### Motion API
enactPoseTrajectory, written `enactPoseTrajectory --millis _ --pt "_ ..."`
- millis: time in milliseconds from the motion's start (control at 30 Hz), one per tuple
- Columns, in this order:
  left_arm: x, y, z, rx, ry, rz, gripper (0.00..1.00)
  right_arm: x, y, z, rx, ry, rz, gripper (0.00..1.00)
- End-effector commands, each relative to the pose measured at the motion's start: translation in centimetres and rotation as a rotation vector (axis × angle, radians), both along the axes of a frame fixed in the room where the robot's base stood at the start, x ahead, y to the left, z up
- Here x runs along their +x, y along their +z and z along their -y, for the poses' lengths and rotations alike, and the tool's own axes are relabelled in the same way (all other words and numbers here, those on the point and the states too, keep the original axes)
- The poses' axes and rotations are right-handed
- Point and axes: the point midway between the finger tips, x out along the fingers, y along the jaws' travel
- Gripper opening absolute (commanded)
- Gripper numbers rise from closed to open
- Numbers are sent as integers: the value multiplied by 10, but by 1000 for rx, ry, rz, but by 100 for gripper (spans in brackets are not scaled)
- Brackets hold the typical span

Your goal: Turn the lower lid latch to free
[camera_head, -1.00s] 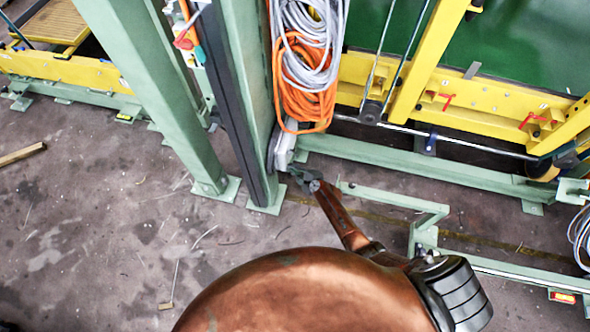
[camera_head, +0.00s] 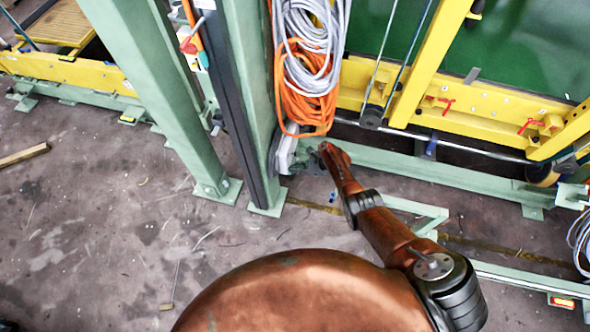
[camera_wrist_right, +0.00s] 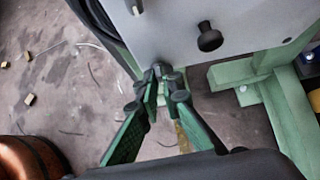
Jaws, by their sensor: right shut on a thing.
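The grey box lid (camera_wrist_right: 176,32) fills the upper part of the right wrist view, with a dark round knob (camera_wrist_right: 210,38) on its face. The lower lid latch (camera_wrist_right: 161,68) is a small dark knob at the lid's lower corner. My right gripper (camera_wrist_right: 166,84) is shut on it with its green-padded fingertips, which partly hide it. In the head view the grey box (camera_head: 284,150) sits low on the green post, and my right gripper (camera_head: 312,160) is at its right side. The latch itself cannot be made out there. My left gripper is not in view.
Orange and grey cable coils (camera_head: 306,100) hang just above the box. A green floor rail (camera_head: 430,166) runs behind and right of my right arm, with a yellow frame (camera_head: 470,110) beyond it. Open concrete floor (camera_head: 110,230) lies to the left.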

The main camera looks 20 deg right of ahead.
Motion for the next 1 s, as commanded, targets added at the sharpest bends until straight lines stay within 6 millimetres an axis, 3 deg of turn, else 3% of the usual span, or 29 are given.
enactPoseTrajectory --millis 767,800,1000 --pt "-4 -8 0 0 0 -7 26 2 0 -6 50 0 -59 0" --pt "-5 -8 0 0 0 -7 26 2 0 -6 50 0 -59 9" --pt "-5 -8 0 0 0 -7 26 2 0 -6 50 0 -59 23"
